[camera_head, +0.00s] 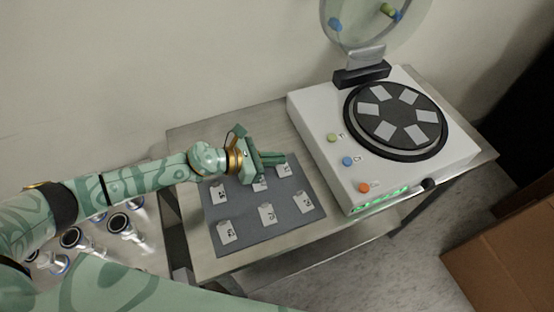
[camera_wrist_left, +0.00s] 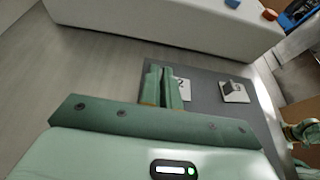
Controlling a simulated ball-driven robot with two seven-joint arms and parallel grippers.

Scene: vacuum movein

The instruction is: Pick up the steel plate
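Several small pale steel plates lie in two rows on a dark grey mat (camera_head: 243,240), each with a printed label. One is at the front left (camera_head: 227,232), one at the front middle (camera_head: 267,215), and one at the back right (camera_head: 284,170). My left gripper (camera_head: 272,159) is over the mat's back edge, near the back middle and back right plates. In the left wrist view its fingers (camera_wrist_left: 160,86) are nearly together, beside a plate labelled 2 (camera_wrist_left: 184,88). I see no plate held between them. A green and gold part of my right arm shows at that view's right edge; its fingers are unclear.
A white machine (camera_head: 325,165) with a round black turntable (camera_head: 397,118), coloured buttons and a raised clear lid (camera_head: 372,22) stands right of the mat. Several shiny cylindrical parts (camera_head: 72,238) are at the left. A cardboard box (camera_head: 505,255) is at the lower right.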

